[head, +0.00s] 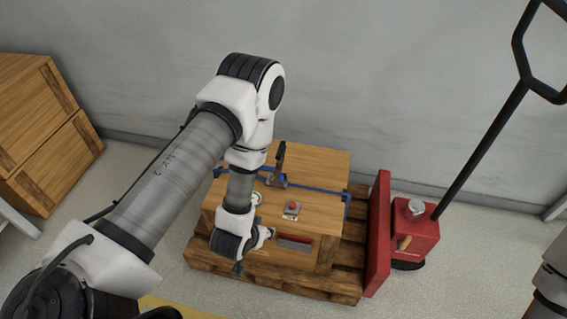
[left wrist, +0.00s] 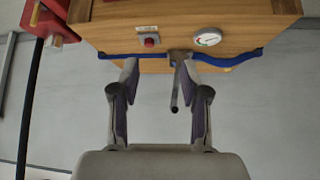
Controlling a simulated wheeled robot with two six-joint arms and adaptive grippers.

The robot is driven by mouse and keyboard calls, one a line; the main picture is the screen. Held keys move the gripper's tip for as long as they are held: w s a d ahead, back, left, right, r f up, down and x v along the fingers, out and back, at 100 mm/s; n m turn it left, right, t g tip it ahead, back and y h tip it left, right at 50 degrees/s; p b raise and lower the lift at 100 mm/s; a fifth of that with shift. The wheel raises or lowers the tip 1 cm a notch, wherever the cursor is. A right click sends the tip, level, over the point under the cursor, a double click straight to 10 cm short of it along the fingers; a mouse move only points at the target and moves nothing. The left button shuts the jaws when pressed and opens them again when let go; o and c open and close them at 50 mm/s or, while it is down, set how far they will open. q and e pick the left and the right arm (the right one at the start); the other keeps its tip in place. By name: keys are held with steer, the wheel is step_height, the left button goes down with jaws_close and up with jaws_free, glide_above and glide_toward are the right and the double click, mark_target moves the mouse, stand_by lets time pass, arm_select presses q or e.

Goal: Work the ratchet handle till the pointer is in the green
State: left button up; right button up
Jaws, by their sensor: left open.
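The ratchet handle (head: 280,163), a dark lever, stands up from the blue strap (head: 322,191) across the wooden crate's top (head: 322,163). In the left wrist view the handle (left wrist: 179,82) lies between the fingers of my left gripper (left wrist: 160,72), nearer the right one. The fingers are open, with a gap on the left. I cannot tell how deep the handle is between them. The round white gauge (left wrist: 208,37) shows there, with some green and red; its pointer is too small to read.
A red button box (head: 292,208) sits on the crate beside the gauge. The crate stands on a wooden pallet (head: 335,288). A red pallet jack (head: 415,238) with a long black handle stands at the right. Stacked wooden crates (head: 50,130) are at the left. A grey wall is behind.

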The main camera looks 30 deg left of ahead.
mark_target(279, 156)
arm_select(q)
steer(key=w+a+t+y+b, duration=0.1)
steer(key=w+a+t+b, duration=0.1)
steer(key=w, duration=0.7)
steer(key=w+a+r+n+t+y+b, duration=0.1)
steer(key=w+a+t+b, duration=0.2)
steer(key=w+b, duration=0.4)
steer(key=w+a+r+n+t+y+b, duration=0.1)
steer(key=w+a+t+b, duration=0.2)
steer(key=w, duration=0.8)
steer(key=shift+w+a+t+y+b, duration=0.1)
steer(key=shift+a+t+y+b, duration=0.2)
steer(key=shift+t+b, duration=0.75)
steer(key=shift+d, duration=0.1)
jaws_close()
arm_select(e)
step_height(279, 156, down, 16)
steer(key=shift+f, duration=0.15)
